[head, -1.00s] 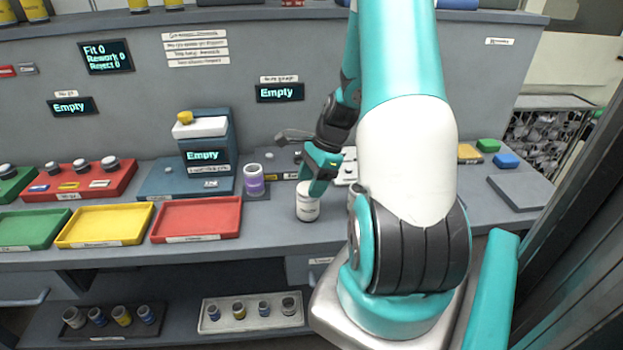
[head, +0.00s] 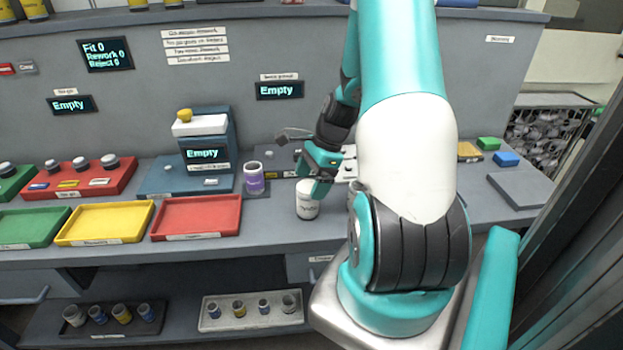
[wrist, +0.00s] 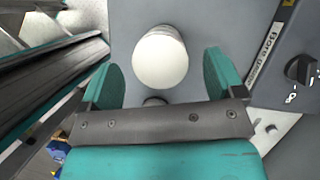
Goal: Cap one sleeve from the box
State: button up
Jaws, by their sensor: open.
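The fingers are apart and hold nothing. A purple and white sleeve-like cylinder (head: 253,179) stands on a dark pad to the left of my gripper. I cannot tell which object is the box. A small dark round thing shows partly between the fingers in the wrist view.
Green (head: 32,227), yellow (head: 88,224) and red (head: 165,218) trays lie empty along the bench at left. A blue station (head: 220,140) reading "Empty" stands behind them. Small cylinders stand in two trays on the lower shelf (head: 245,325). Bare bench lies around the white cylinder.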

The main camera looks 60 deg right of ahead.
jog(key=v, duration=1.7)
jog(key=shift+d, duration=0.2)
jog(key=shift+r, duration=0.15)
